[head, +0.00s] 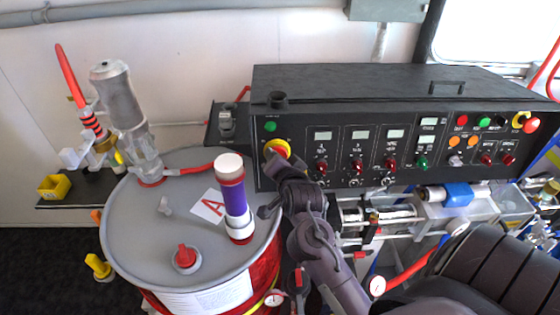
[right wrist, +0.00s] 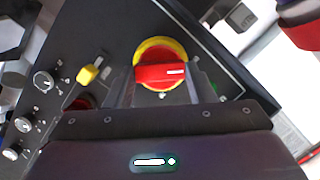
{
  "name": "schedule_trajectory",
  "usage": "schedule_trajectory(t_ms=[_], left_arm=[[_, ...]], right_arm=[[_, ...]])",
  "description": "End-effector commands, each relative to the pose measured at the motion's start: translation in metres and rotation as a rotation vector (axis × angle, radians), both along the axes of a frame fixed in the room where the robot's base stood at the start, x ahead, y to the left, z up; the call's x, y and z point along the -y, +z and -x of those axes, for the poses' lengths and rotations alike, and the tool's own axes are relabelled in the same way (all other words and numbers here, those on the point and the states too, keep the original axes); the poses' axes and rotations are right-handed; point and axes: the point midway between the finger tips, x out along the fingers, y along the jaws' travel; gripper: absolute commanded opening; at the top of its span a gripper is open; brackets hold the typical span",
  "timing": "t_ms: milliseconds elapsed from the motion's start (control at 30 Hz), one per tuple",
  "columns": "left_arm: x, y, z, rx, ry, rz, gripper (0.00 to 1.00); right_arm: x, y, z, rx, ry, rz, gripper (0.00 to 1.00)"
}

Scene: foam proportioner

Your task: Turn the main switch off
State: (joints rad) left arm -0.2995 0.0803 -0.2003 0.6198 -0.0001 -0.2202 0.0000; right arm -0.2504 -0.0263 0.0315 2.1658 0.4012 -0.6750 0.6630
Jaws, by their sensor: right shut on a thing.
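The main switch (head: 277,150) is a red rotary handle on a yellow round plate, at the left end of the black control panel. In the right wrist view the switch (right wrist: 161,74) is close, its red bar lying across the picture with a white mark towards its right end. My right gripper (head: 283,168) reaches up to it from below. In the right wrist view its fingers (right wrist: 160,84) stand on both sides of the red bar, shut on it. The gripper hides the lower part of the switch in the head view. My left gripper is not in view.
The control panel (head: 345,95) carries several knobs and displays to the right of the switch. A grey-topped drum (head: 150,215) with a purple-and-white cylinder (head: 235,200) stands close on the left. A second red-and-yellow knob (head: 525,121) is at the panel's far right.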

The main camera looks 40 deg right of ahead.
Motion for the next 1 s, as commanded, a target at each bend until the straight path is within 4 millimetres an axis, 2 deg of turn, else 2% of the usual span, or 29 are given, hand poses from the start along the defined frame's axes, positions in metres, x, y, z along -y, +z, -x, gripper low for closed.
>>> schedule_trajectory(t_ms=[200,233,400,733,1000], left_arm=[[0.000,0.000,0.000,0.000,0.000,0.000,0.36],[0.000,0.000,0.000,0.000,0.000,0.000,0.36],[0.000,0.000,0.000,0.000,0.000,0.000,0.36],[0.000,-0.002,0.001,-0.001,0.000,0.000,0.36],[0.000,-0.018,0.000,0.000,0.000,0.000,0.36]], right_arm=[[-0.001,-0.003,0.001,-0.009,0.003,0.000,0.26],[-0.001,-0.003,0.001,-0.009,0.003,0.000,0.50],[0.000,-0.002,0.000,-0.007,0.002,0.000,0.71],[-0.002,-0.001,0.004,-0.003,0.002,0.000,0.71],[-0.016,0.011,0.039,-0.003,0.002,-0.003,0.71]])
